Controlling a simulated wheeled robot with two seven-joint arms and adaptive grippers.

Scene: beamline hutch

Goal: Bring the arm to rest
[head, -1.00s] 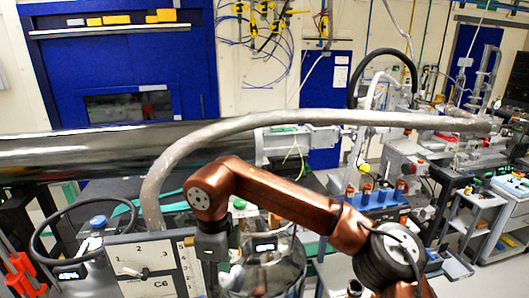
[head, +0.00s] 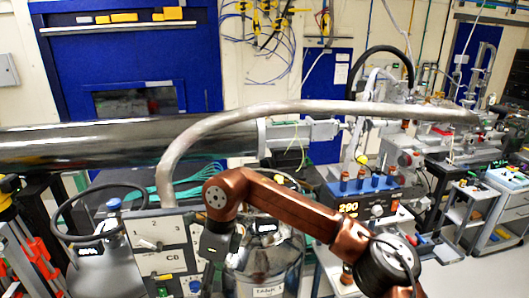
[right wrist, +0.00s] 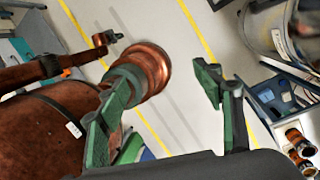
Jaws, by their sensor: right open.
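My right arm, copper-coloured, comes in from the lower right of the head view. It reaches left to a bent joint, and a dark wrist part hangs down from there in front of a shiny steel vessel (head: 262,262). I cannot make out the fingers of the right gripper in the head view. In the right wrist view, the right gripper's (right wrist: 165,82) green fingers stand wide apart with nothing between them. Pale floor shows behind the gap. My left gripper is in neither view.
A numbered switch panel (head: 160,240) stands left of the wrist. A grey hose (head: 280,107) arches over the arm. A blue instrument box (head: 372,200) stands beyond the forearm, with a trolley (head: 472,205) to the right. Floor with yellow lines (right wrist: 200,30) lies below the gripper.

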